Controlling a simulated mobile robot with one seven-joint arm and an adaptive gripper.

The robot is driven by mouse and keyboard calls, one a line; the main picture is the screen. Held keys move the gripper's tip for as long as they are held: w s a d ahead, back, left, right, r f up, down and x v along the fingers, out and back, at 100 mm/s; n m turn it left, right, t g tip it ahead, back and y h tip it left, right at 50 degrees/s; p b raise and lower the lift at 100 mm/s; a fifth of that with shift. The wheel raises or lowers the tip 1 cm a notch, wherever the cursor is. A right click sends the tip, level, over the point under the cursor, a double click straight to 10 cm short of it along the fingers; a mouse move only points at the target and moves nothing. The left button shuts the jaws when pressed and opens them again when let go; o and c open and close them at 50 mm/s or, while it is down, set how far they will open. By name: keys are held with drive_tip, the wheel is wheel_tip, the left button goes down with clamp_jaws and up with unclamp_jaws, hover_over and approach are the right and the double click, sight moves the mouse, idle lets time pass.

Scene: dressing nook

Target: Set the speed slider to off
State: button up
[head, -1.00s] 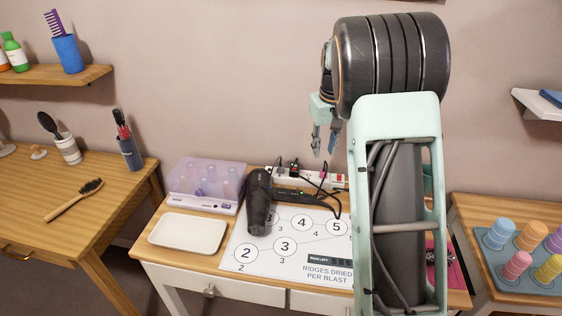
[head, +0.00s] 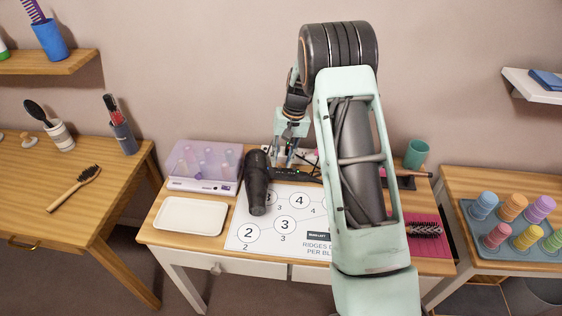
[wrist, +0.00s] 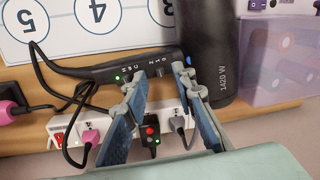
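A black hair dryer (head: 258,188) lies on the table; its barrel shows in the wrist view (wrist: 208,45), marked 1420 W. Its handle (wrist: 105,73) runs sideways from the barrel, with small white markings and a lit green light (wrist: 117,79). The speed slider sits by the markings on the handle; its knob is too small and too close to my fingertips to read its setting. My gripper (wrist: 160,79) is open and empty, its two fingertips apart at the handle's near edge, around the marked part. In the head view my gripper (head: 290,140) is above the back of the table.
A power strip (wrist: 65,128) with plugs and cords lies behind the handle, under my fingers. A purple lidded box (head: 205,165), a white tray (head: 190,216) and a numbered mat (head: 270,238) surround the dryer. A brush (head: 424,230) lies to the right.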

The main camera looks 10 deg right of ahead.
drive_tip(key=shift+a+f, duration=0.15)
drive_tip(key=shift+f, duration=0.75)
drive_tip(key=shift+c, duration=0.4)
clamp_jaws()
